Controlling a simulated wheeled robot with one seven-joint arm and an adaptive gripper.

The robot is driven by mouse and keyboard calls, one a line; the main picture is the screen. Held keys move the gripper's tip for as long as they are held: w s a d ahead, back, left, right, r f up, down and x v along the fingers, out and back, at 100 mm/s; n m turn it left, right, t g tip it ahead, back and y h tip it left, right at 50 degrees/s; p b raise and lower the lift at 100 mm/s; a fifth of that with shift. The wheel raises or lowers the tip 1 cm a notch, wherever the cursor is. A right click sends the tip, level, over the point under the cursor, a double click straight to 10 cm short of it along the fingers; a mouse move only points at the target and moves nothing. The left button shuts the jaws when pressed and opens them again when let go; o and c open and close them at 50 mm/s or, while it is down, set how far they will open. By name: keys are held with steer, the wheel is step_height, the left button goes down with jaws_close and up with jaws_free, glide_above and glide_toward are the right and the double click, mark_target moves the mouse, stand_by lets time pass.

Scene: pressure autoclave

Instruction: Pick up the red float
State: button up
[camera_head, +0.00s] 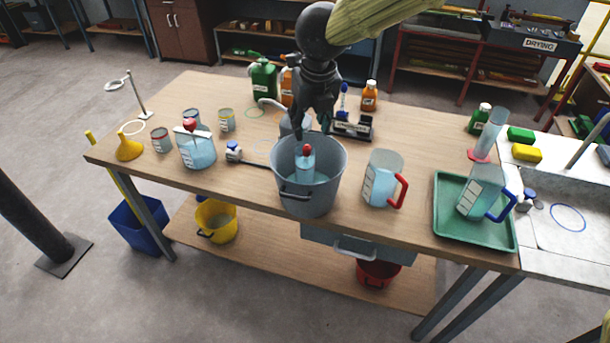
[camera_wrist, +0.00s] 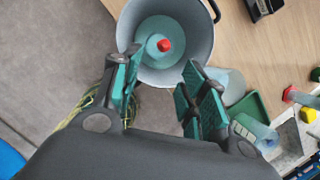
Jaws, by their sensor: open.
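The red float (camera_head: 307,150) is a small red piece on top of a pale blue cylinder (camera_head: 305,165) inside the grey bucket (camera_head: 325,195). In the wrist view the float (camera_wrist: 164,45) shows as a red spot near the bucket's middle, with the bucket's rim around it. My gripper (camera_head: 312,124) points down above the back part of the bucket. Its teal-padded fingers (camera_wrist: 162,62) are apart with nothing between them, and the float appears ahead of the gap. I cannot tell the exact height between fingertips and float.
A clear jug with a red handle (camera_head: 383,180) stands right of the bucket. Another jug with a red piece on top (camera_head: 197,150) stands left. A black holder (camera_head: 352,127) and bottles are behind. A green tray (camera_head: 450,225) holds a blue-handled jug (camera_head: 480,190).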

steer(key=r, duration=0.1)
steer(key=p, duration=0.1)
glide_toward(305, 151)
steer(key=shift+w+a+f, duration=0.3)
steer(key=shift+w+f, duration=0.25)
steer(key=shift+f, duration=0.25)
steer(key=shift+d+f+p, duration=0.1)
steer(key=shift+f+p, duration=0.25)
steer(key=shift+f, duration=0.15)
steer(key=shift+p+x, duration=0.7)
steer(key=shift+x, duration=1.6)
steer(key=shift+d, duration=0.1)
steer(key=shift+c, duration=0.2)
steer(key=shift+s, duration=0.15)
steer(key=c, duration=0.8)
